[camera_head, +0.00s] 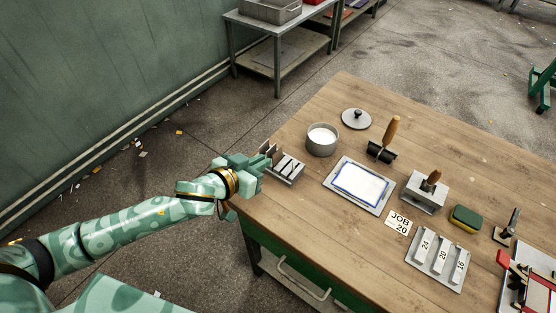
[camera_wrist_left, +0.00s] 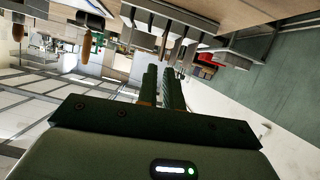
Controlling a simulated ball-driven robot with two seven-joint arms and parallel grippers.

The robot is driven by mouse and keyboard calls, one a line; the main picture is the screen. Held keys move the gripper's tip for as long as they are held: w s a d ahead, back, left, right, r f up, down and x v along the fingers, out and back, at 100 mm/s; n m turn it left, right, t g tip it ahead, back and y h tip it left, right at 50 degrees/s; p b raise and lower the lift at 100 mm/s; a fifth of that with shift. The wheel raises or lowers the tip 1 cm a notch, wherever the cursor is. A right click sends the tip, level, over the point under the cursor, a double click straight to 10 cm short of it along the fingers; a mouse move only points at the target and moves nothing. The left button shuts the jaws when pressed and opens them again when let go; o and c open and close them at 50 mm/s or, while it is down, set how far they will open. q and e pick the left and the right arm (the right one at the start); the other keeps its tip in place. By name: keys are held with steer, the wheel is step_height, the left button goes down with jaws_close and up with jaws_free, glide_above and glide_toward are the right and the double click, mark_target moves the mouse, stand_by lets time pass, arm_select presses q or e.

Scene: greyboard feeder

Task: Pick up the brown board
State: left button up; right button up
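A small grey slotted rack (camera_head: 287,176) stands at the table's left edge with thin upright boards in it. In the left wrist view the rack (camera_wrist_left: 172,22) appears upside down, and a thin brownish board (camera_wrist_left: 164,46) shows edge-on just beyond the fingertips. It looks like the brown board, but its colour is hard to tell at this size. My left gripper (camera_head: 266,158) is beside the rack's left end. In the wrist view its two fingers (camera_wrist_left: 160,72) are close together with a narrow gap between them, and no board shows clearly held there. My right gripper is out of view.
On the wooden table (camera_head: 290,225) stand a white-filled pot (camera_head: 322,141), its lid (camera_head: 356,118), a brush (camera_head: 386,142), a framed white sheet (camera_head: 360,186), a grey block with handle (camera_head: 425,192), a sponge (camera_head: 466,218) and a numbered tray (camera_head: 437,262).

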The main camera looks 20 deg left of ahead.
mark_target(271, 167)
arm_select(q)
steer(key=b+x, duration=0.1)
steer(key=x, duration=0.4)
steer(key=shift+s+a+f+b, duration=0.1)
steer(key=shift+f+b, duration=0.15)
steer(key=shift+b, duration=0.1)
steer(key=shift+r, duration=0.15)
jaws_close()
